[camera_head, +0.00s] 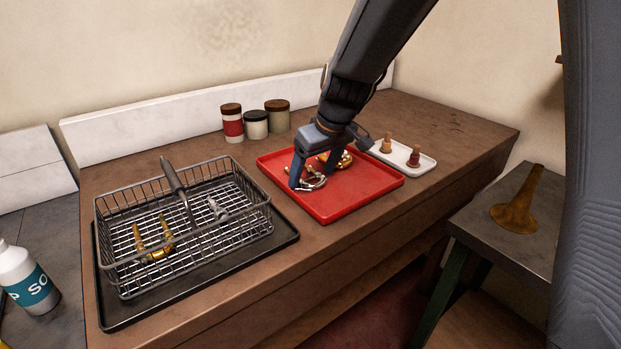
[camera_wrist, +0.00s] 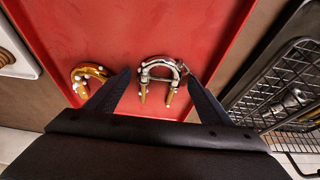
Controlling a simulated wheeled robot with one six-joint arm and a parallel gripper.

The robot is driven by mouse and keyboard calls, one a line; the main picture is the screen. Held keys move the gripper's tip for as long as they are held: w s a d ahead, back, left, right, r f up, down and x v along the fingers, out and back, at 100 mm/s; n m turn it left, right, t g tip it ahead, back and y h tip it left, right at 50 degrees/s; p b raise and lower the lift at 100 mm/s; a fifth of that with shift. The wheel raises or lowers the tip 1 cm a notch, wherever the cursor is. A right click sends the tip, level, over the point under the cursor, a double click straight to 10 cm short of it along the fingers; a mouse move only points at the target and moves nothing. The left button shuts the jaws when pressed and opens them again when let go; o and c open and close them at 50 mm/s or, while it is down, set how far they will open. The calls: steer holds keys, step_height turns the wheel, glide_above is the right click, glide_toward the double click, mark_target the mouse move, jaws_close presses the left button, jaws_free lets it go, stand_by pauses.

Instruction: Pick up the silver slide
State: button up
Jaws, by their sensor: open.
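The silver slide (camera_wrist: 162,66) is a U-shaped tube with brass-coloured ends, lying in the red tray (camera_wrist: 201,29). It also shows in the head view (camera_head: 316,182), partly hidden by my gripper (camera_head: 309,182). In the wrist view my gripper (camera_wrist: 160,85) is open, with one finger on each side of the silver slide and visible gaps between. Whether the fingertips are down at tray level is hard to tell. A brass slide (camera_wrist: 88,75) lies in the tray just left of the left finger in the wrist view, and behind my gripper in the head view (camera_head: 345,158).
A black wire basket (camera_head: 262,203) with brass and silver pieces stands on a dark tray (camera_head: 283,241) left of the red tray. A white tray (camera_head: 425,167) with two small corked pieces is to the right. Several jars (camera_head: 256,125) stand behind. A horn bell (camera_head: 517,212) rests on a side table.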

steer(key=shift+c, duration=0.3)
steer(key=c, duration=1.1)
steer(key=shift+r, duration=0.1)
